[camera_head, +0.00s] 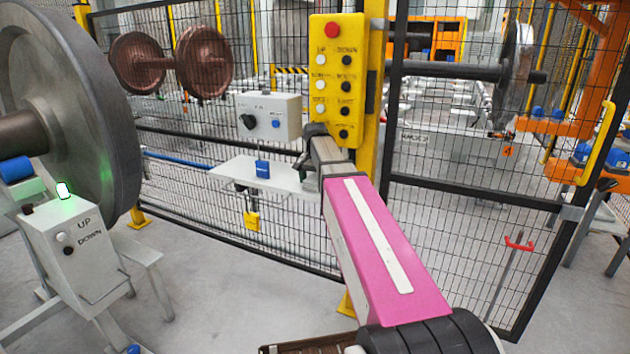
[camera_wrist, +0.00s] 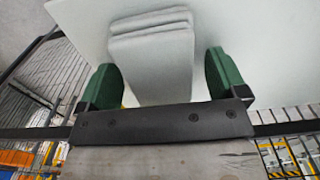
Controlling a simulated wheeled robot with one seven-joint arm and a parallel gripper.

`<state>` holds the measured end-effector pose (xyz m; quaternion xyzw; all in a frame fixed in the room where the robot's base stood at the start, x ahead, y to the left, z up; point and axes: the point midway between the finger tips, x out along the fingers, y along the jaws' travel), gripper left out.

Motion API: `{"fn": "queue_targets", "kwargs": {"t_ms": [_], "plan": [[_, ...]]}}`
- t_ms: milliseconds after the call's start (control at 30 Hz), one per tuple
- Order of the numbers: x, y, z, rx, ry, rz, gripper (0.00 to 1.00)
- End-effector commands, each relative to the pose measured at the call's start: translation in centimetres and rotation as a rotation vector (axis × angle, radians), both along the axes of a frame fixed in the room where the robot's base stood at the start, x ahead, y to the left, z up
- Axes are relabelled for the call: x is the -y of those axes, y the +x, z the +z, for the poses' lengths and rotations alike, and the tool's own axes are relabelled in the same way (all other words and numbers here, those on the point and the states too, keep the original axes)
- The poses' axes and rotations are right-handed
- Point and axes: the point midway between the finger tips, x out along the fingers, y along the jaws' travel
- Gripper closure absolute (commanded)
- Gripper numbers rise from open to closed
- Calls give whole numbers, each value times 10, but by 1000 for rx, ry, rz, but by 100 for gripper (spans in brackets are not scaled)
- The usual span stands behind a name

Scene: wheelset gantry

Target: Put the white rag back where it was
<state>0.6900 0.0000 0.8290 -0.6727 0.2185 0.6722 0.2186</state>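The white rag (camera_wrist: 155,55) shows in the wrist view as a folded, layered pale bundle against a broad white surface. My gripper (camera_wrist: 165,75) has two green fingers, spread wide on either side of the rag. A narrow gap shows between the rag and the right finger; contact at the left finger is hard to judge. In the head view my gripper (camera_head: 306,170) is at the right end of a white shelf (camera_head: 232,170) on the mesh fence. I cannot make out the rag in the head view.
A blue padlock (camera_head: 262,168) is on the shelf, below a grey control box (camera_head: 268,117). A yellow button panel (camera_head: 335,80) stands right behind my gripper. A yellow padlock (camera_head: 252,220) hangs beneath the shelf. A large wheel (camera_head: 95,110) and an UP/DOWN box (camera_head: 75,250) stand at left.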

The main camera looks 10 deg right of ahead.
Motion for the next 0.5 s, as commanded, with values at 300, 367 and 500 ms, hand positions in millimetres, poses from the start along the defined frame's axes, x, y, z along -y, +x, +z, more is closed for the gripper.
{"fn": "queue_targets", "kwargs": {"t_ms": [300, 367, 500], "plan": [[0, 0, 6, 1, 0, 0, 9], [0, 1, 11, 1, 0, 0, 9], [0, 1, 32, 2, 0, 0, 9]]}}
